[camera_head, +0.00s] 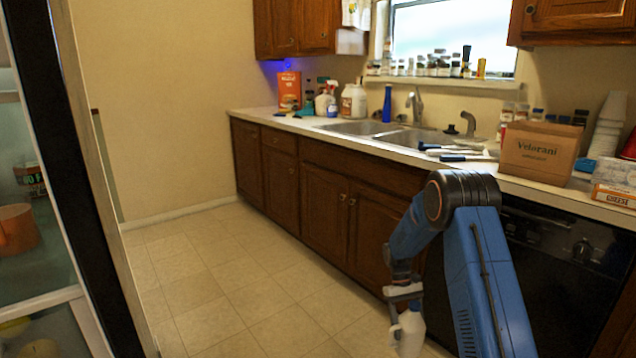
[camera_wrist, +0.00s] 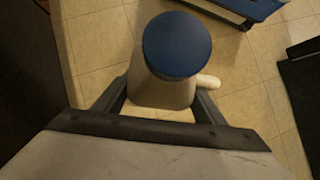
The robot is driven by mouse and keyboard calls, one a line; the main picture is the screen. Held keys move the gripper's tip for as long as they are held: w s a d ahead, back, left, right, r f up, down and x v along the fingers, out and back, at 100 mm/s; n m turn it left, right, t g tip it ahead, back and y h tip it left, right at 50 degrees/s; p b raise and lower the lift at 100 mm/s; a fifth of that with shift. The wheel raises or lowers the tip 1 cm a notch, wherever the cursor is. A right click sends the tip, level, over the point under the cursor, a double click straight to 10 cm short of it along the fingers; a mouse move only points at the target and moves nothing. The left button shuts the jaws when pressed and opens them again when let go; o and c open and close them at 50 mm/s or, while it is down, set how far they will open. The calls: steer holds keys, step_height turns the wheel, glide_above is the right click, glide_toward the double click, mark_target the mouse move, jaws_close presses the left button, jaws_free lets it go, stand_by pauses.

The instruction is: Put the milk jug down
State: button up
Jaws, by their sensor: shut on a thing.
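The milk jug (camera_head: 411,333) is a white jug held low in front of the cabinets, above the tiled floor, in the head view. In the wrist view the jug (camera_wrist: 160,88) is seen from above, with a round blue cap (camera_wrist: 184,45) and a stub of handle at its right. My gripper (camera_head: 404,300) is shut on the jug. In the wrist view its fingers (camera_wrist: 160,104) flank the white body. The jug's bottom is cut off by the lower picture edge in the head view.
The counter (camera_head: 395,152) carries a double sink (camera_head: 360,127), utensils, a Velorani box (camera_head: 539,152) and stacked cups (camera_head: 607,125). Bottles and an orange box (camera_head: 289,91) stand at its far end. A black dishwasher (camera_head: 570,262) is at right. An open fridge (camera_head: 30,200) is at left. The floor between is clear.

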mark_target(400, 347)
steer(key=f+m, duration=0.1)
steer(key=f, duration=0.2)
steer(key=a+f+y, duration=0.1)
steer(key=f, duration=0.3)
steer(key=a+f+m, duration=0.1)
steer(key=f, duration=0.2)
steer(key=shift+w+f+m, duration=0.1)
steer(key=shift+f+m, duration=0.05)
steer(key=shift+m, duration=0.15)
steer(key=shift+d, duration=0.1)
